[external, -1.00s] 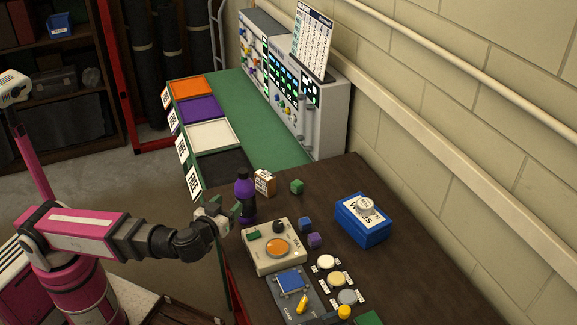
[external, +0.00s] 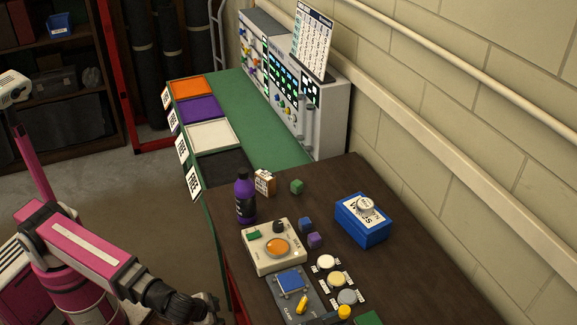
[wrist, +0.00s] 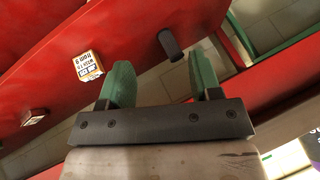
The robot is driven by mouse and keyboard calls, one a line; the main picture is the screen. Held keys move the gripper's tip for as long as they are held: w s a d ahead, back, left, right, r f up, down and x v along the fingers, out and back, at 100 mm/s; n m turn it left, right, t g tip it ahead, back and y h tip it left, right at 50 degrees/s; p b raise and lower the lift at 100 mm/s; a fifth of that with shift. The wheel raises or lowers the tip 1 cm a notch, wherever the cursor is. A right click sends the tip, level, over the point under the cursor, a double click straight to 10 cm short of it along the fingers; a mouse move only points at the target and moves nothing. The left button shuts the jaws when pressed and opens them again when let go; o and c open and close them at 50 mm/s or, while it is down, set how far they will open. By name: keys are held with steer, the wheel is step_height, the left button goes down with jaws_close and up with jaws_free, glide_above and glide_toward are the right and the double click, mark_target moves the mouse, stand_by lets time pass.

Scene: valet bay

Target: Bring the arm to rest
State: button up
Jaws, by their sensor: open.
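My gripper (external: 212,306) is low at the left front side of the dark table (external: 390,235), beside its edge and apart from the things on top. In the wrist view its two green fingers (wrist: 163,84) stand wide apart with nothing between them. My pink arm reaches down to the right from the left of the external view. The purple bottle (external: 245,198) stands upright on the table, clear of the gripper.
The table holds a beige box with an orange button (external: 260,256), a blue wipes box (external: 350,232), small cubes and a clamp fixture (external: 283,284). A green bench (external: 260,110) with coloured trays stands behind. The wrist view shows a red panel (wrist: 60,60) close by.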

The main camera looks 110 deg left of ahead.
steer(key=s+d+f+m+g+h, duration=0.1)
steer(key=s+d+f+m+h, duration=0.1)
steer(key=f, duration=0.7)
steer(key=s+d+f+m+g+h, duration=0.1)
steer(key=s+d+f+m+h, duration=0.2)
steer(key=f, duration=0.6)
steer(key=shift+s+d+f+m+h, duration=0.2)
steer(key=shift+s+d+m+h, duration=0.1)
steer(key=shift+s+m+h, duration=0.8)
steer(key=shift+s, duration=0.15)
